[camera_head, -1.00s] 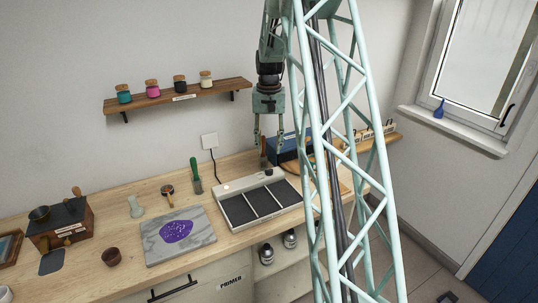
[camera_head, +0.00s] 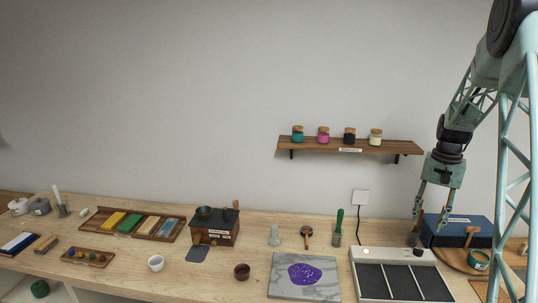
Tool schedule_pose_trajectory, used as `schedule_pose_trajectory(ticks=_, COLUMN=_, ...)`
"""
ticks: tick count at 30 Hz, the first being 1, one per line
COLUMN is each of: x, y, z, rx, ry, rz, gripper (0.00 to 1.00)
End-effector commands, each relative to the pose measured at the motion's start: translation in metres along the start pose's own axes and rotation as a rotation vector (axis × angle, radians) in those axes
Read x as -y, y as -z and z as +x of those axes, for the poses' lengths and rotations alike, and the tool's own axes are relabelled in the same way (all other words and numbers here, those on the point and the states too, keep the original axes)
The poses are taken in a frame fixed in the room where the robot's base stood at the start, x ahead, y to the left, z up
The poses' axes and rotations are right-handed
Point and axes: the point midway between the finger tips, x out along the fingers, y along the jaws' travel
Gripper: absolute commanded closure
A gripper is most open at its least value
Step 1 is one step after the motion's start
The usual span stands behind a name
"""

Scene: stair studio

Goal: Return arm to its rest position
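My gripper (camera_head: 434,212) hangs at the right of the head view, fingers pointing down and spread apart. It is above the back of the counter, in front of the blue box (camera_head: 458,230) and near the black-and-white panel device (camera_head: 400,279). I see nothing between the fingers. A brown-handled tool (camera_head: 415,234) stands just below and behind the left fingertip; I cannot tell whether they touch. My teal lattice arm fills the right edge.
A marble slab (camera_head: 304,291) with a purple patch lies front centre. A wall shelf (camera_head: 350,148) with several corked jars is left of my arm. The wall at left is bare.

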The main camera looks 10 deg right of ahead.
Motion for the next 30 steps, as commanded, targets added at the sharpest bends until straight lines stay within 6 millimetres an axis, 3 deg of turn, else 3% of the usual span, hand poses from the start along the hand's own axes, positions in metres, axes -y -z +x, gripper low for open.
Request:
schedule_pose_trajectory(ticks=11, x=0.022, y=-0.028, z=-0.033, rx=-0.02, ry=0.004, rz=-0.044, gripper=0.66)
schedule_pose_trajectory(ticks=30, x=0.074, y=-0.131, z=-0.119, rx=-0.078, ry=0.018, rz=-0.181, gripper=0.66)
